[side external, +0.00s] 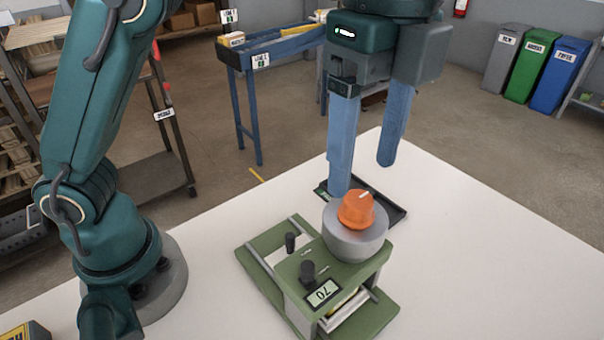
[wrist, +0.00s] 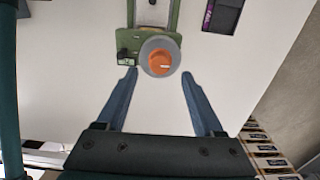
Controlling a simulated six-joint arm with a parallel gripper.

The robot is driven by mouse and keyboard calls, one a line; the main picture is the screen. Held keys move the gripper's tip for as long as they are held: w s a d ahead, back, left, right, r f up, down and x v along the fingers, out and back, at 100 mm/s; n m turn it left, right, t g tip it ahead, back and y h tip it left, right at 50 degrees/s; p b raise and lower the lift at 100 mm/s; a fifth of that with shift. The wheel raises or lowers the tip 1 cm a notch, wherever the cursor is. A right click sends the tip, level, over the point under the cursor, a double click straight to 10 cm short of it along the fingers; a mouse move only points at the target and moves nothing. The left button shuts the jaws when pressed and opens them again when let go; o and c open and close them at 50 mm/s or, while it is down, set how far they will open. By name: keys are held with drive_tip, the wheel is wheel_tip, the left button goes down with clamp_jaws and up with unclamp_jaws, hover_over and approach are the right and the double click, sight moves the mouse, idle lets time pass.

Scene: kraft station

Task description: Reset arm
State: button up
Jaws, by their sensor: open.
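My gripper (side external: 364,180) is open, with two blue fingers pointing down above the white table. It also shows in the wrist view (wrist: 158,82), its fingers spread apart and nothing between them at the near end. An orange knob (side external: 357,209) sits on a grey round dial base on a green device (side external: 290,277) with a display reading 70. In the wrist view the orange knob (wrist: 160,63) lies just ahead of and between the fingertips. In the side view the left fingertip overlaps the back of the dial; I cannot tell whether it touches.
A dark shallow tray (side external: 396,214) lies behind the device; it also shows in the wrist view (wrist: 223,14). The white table (side external: 500,270) is clear to the right. A blue stand (side external: 262,52) and several bins (side external: 530,65) stand on the floor beyond.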

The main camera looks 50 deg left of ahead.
drive_tip(key=shift+r, duration=0.15)
drive_tip(key=shift+w+a+r, duration=0.1)
drive_tip(key=shift+a, duration=0.05)
drive_tip(key=s+a+r+n+t, duration=0.2)
drive_tip(key=s+a+r+n, duration=0.15)
drive_tip(key=a+n, duration=0.45)
drive_tip(key=s+a+f+n+t, duration=0.3)
drive_tip(key=s+a+f+n, duration=0.1)
drive_tip(key=a+f+n, duration=0.4)
wheel_tip(320, 180, down, 3)
drive_tip(key=shift+f+n+t, duration=0.15)
drive_tip(key=shift+n+t, duration=0.15)
drive_tip(key=shift+n, duration=0.7)
